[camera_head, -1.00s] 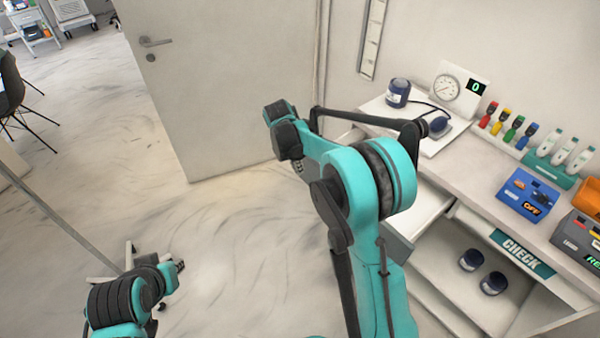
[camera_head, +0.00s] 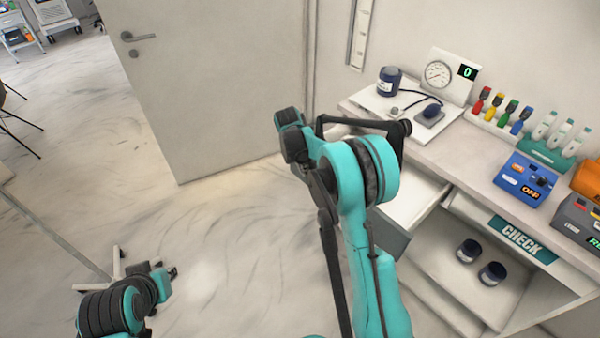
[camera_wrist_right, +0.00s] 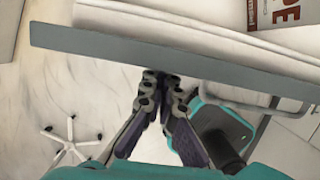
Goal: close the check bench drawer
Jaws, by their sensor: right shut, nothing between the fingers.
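The check bench (camera_head: 440,150) stands on the right, with a teal CHECK sign (camera_head: 522,240) on its front. Its drawer (camera_head: 412,198) is pulled out left of the sign; the white inside shows, and my right arm hides part of it. In the right wrist view the drawer's grey front panel (camera_wrist_right: 180,57) crosses the picture as a long bar. My right gripper (camera_wrist_right: 162,80) is shut and empty, its fingertips close to that panel's lower edge; I cannot tell if they touch. My left gripper (camera_head: 171,272) is small and dark at the lower left, far from the drawer.
A gauge (camera_head: 440,74), a blue box (camera_head: 525,180) and coloured handled items stand on the bench top. Two dark jars (camera_head: 468,251) sit on the shelf below. A door (camera_head: 215,85) is behind. A wheeled stand's foot (camera_head: 118,265) is near my left arm; the floor between is clear.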

